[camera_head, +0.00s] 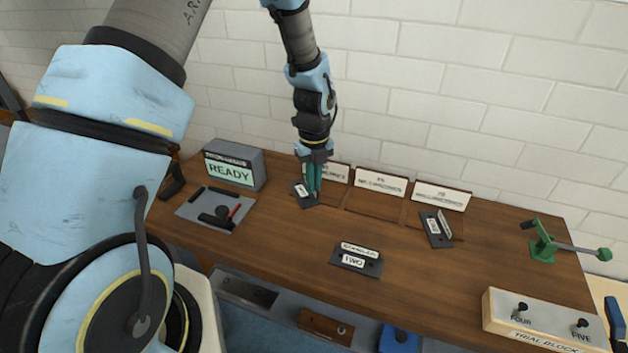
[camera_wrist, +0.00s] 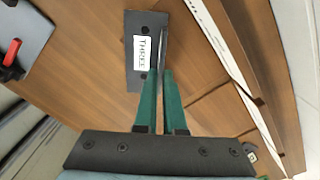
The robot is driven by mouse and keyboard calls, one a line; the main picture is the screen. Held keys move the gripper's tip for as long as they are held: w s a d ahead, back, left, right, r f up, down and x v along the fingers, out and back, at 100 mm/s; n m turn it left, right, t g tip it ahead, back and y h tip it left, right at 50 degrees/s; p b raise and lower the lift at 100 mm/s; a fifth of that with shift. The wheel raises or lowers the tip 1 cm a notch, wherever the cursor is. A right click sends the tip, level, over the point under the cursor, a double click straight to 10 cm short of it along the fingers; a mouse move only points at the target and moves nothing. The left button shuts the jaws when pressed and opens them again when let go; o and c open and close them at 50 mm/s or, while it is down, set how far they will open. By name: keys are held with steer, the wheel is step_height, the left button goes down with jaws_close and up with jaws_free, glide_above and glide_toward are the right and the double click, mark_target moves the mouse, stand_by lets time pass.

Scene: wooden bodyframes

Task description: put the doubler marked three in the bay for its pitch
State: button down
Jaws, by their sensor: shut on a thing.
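The doubler marked THREE (camera_wrist: 143,80) is a dark plate with a white label and an upright flange. My gripper (camera_wrist: 162,85) is shut on that flange in the wrist view. In the head view the doubler (camera_head: 300,192) and my gripper (camera_head: 313,198) are at the left bay's front left; I cannot tell whether the plate touches the wood. Three brown bays stand along the wall with white signs: left (camera_head: 334,171), middle (camera_head: 381,184), right (camera_head: 441,196). The sign text is too small to read, and my gripper partly hides the left sign.
A doubler marked TWO (camera_head: 356,260) lies on the front middle of the bench. Another doubler (camera_head: 435,229) is at the right bay. The middle bay looks empty.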

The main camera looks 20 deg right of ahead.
steer(key=shift+f, duration=0.2)
steer(key=shift+f, duration=0.1)
steer(key=c, duration=1)
jaws_free()
step_height(320, 180, up, 12)
steer(key=b, duration=0.3)
steer(key=s+a+r+n, duration=0.1)
steer(key=s+a+n, duration=0.1)
steer(key=a+n, duration=1.3)
steer(key=s+a+r+n+t, duration=0.1)
steer(key=s+a+n, duration=0.1)
steer(key=a+n, duration=1.3)
steer(key=n, duration=0.4)
steer(key=shift+s+r+n+t, duration=0.2)
steer(key=shift+s+n+t, duration=0.1)
